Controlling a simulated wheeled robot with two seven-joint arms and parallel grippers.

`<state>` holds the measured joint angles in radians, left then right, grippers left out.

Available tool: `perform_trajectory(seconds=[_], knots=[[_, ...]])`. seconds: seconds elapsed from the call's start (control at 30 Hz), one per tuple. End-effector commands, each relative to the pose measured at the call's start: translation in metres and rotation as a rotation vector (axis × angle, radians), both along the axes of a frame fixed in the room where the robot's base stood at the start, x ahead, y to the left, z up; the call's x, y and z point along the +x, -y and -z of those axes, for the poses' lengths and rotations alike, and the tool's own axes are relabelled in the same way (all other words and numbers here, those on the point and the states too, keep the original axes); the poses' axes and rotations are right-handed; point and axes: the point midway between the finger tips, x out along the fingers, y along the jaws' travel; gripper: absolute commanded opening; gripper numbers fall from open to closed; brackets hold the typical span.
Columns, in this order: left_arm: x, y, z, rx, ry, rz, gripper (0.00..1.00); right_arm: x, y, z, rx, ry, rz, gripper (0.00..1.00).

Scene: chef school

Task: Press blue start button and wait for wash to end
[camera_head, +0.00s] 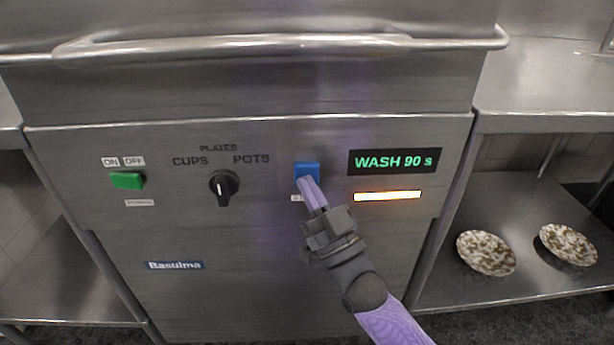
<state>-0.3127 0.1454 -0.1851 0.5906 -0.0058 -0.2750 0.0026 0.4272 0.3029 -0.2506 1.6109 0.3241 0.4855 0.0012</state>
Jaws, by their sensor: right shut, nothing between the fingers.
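The blue start button (306,168) is on the front panel of the steel dishwasher (260,285). My right gripper (309,183) is shut and empty. Its fingertips overlap the lower part of the button in the picture; I cannot tell for sure whether they touch it. The label below the button is partly hidden by the fingers. The display (394,162) reads "WASH 90 s" in green. An orange-white light bar (388,196) glows below it. My left gripper does not show.
A green on/off switch (127,180) and a black dial (224,188) sit to the left on the panel. A long handle bar (230,43) crosses above. Two brown-patterned plates, one nearer (486,253) and one farther (568,244), lie on the lower right shelf.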

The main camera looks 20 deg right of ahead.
Motion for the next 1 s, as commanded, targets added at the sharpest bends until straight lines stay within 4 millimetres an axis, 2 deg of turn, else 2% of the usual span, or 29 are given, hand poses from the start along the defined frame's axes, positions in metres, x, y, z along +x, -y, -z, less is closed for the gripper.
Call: perform_trajectory(seconds=[0.3, 0.63, 1.0], knots=[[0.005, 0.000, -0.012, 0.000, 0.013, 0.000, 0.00, -0.016, -0.005, -0.002, 0.000, 0.000, 0.000, 0.00], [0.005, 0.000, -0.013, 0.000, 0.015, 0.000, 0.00, -0.019, -0.006, -0.001, 0.000, 0.000, 0.000, 0.00], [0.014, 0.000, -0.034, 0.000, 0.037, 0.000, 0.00, -0.054, -0.016, -0.003, 0.000, 0.000, 0.000, 0.00]])
